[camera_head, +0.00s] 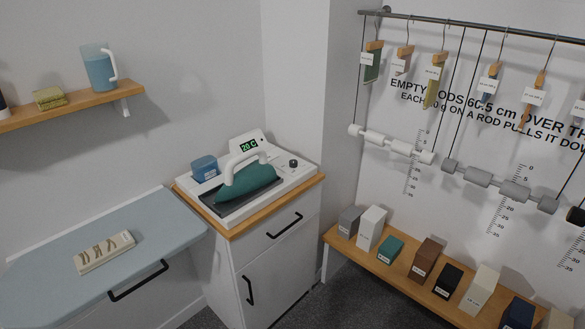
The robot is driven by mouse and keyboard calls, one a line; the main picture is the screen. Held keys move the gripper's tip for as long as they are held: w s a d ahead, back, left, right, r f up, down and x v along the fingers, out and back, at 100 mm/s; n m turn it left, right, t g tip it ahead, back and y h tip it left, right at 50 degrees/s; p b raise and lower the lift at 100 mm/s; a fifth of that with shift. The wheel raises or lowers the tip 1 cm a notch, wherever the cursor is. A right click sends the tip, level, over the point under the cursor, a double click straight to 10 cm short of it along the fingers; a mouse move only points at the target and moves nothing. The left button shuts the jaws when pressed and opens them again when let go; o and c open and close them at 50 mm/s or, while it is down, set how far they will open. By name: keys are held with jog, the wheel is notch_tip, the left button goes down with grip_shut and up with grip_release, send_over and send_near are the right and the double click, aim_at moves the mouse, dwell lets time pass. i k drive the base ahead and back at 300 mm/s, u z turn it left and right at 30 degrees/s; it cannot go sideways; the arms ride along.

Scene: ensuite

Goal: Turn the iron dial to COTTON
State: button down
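A teal iron (247,187) with a white handle rests on a dark plate on a white ironing station (262,208). A small dark round knob (293,163) sits at the right back of the station and looks like the dial. Its markings are too small to read, so I cannot tell its setting. A display (249,146) behind the iron reads 20 C in green. My gripper is not in view.
The station stands on a white cabinet (270,262) with black handles. A blue container (205,169) is left of the iron. A blue-grey ironing board (150,215) holds a white tray (106,252). Labelled boxes (371,228) line a low wooden bench (398,268) at right.

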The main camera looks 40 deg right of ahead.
aim_at(292, 163)
jog(key=u, duration=0.15)
jog(key=k, duration=0.15)
jog(key=z, duration=2.65)
jog(key=i, duration=0.8)
